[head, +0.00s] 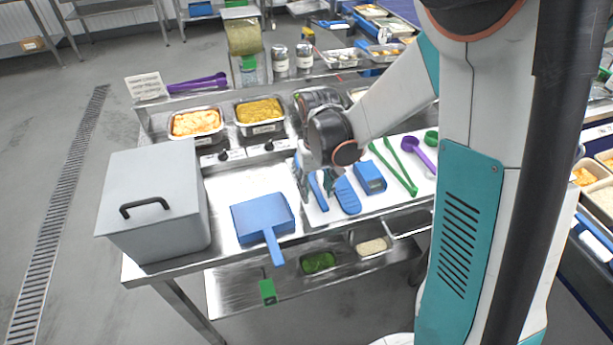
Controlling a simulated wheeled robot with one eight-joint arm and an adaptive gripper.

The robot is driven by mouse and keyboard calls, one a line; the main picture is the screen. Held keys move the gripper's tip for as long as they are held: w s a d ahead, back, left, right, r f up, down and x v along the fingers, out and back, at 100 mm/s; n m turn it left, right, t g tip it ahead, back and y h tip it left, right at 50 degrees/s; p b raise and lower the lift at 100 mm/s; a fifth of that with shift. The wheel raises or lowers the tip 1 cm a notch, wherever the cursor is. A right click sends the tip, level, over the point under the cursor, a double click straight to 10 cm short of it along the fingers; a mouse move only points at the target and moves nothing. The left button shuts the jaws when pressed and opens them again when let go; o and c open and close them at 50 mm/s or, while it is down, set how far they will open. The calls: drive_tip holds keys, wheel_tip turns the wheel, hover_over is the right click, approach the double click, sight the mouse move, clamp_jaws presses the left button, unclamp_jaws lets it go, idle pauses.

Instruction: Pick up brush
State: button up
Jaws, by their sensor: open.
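My gripper (315,185) is open and points down over the white board on the steel table. A narrow blue piece (319,194), which looks like the brush, lies between or just behind its fingers. The gripper hides part of it, and I cannot tell whether the fingers touch it. A flat blue paddle-shaped tool (347,197) lies just to its right. A blue dustpan (262,216) lies to the left, its handle towards the table's front edge.
A blue block (370,177), green tongs (398,166) and a purple scoop (418,152) lie to the right. A grey lidded box (155,200) stands at the left. Two food trays (196,134) (260,122) sit behind. Bare steel shows left of the gripper.

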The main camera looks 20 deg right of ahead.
drive_tip(key=shift+f, duration=0.55)
clamp_jaws()
drive_tip(key=shift+r, duration=0.15)
wheel_tip(320, 180, up, 26)
drive_tip(key=p, duration=1.1)
